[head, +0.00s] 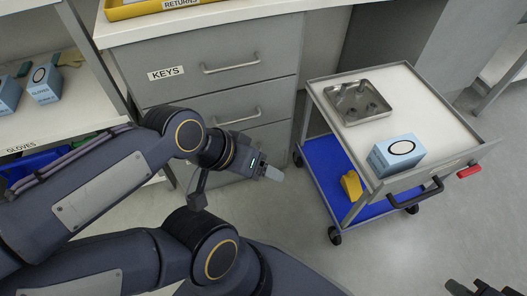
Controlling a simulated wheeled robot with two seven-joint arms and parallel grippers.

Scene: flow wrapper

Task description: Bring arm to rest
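My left arm comes in from the left, and its gripper (268,171) hangs over the floor in front of the grey drawers. Its pale fingers show as one narrow block, with nothing seen between them. I cannot tell whether they are open or shut. Dark parts of what looks like my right gripper (482,289) show at the bottom right edge, below the cart. Most of it is cut off, so its state and any contents are hidden. Both grippers are apart from the cart and the drawers.
A cart (430,103) at the right carries a metal tray (357,101) and a blue box (397,155); a yellow object (351,186) is on its blue lower shelf. The KEYS drawer (205,72) is shut. A GLOVES shelf (60,122) stands left. Floor (300,220) between is clear.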

